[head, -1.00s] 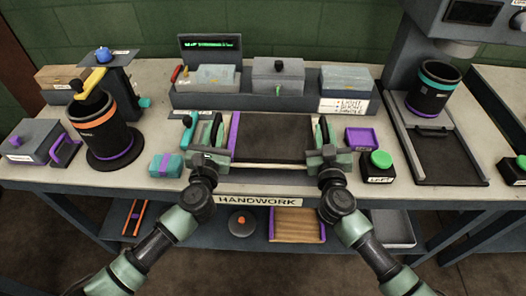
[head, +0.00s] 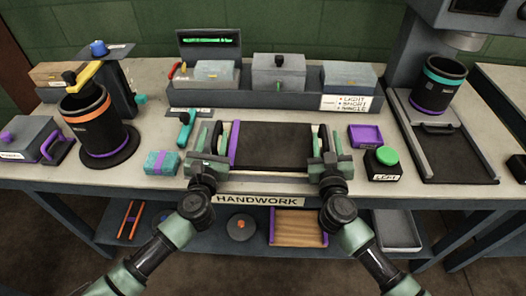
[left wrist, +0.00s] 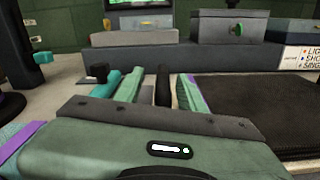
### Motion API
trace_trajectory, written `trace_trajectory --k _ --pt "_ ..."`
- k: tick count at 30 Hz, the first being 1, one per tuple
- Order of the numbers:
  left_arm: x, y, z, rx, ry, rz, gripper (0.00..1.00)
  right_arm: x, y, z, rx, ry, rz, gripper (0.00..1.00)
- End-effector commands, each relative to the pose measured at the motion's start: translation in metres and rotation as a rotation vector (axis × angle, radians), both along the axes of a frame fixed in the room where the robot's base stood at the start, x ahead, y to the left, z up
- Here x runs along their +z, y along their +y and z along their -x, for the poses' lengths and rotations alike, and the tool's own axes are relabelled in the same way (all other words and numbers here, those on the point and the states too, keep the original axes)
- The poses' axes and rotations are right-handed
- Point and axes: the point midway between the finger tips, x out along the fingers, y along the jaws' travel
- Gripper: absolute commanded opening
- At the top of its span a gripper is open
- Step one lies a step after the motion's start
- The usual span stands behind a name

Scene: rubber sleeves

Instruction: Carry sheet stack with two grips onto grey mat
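A flat dark sheet-like slab (head: 275,146) with a purple strip (head: 235,143) along its left edge lies at the middle of the bench. I cannot tell the stack from the mat there. Its left part shows in the left wrist view (left wrist: 255,108). My left gripper (head: 209,140) is at its left side and my right gripper (head: 321,141) at its right side. In the left wrist view, my left fingers (left wrist: 162,92) stand apart, with a narrow dark bar between them and gaps beside it. The right fingers look apart too, with nothing clearly held.
A long grey bin rack (head: 240,98) stands behind. A teal handle (head: 185,130) and a teal box with a purple band (head: 162,163) lie left. Below is a shelf.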

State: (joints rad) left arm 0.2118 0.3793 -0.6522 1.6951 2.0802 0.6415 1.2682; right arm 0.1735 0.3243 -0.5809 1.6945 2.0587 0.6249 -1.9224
Motion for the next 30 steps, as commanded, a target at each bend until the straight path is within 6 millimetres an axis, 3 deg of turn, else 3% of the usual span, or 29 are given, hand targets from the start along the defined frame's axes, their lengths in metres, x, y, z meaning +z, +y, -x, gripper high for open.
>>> trace_trajectory --k 11,14,24,30 --pt "0.000 -0.003 0.006 -0.007 0.001 0.005 0.40 0.001 0.003 0.001 0.006 0.000 -0.005 0.40" --pt "-0.001 -0.003 0.019 -0.008 0.003 0.006 0.40 0.001 0.004 0.001 0.007 0.000 -0.005 0.40" --pt "0.000 -0.001 0.091 -0.005 0.003 0.005 0.40 0.001 0.004 0.001 0.007 0.000 -0.006 0.40" --pt "0.001 0.000 0.115 -0.005 0.001 0.003 0.40 0.001 0.004 0.001 0.007 0.000 -0.006 0.40"
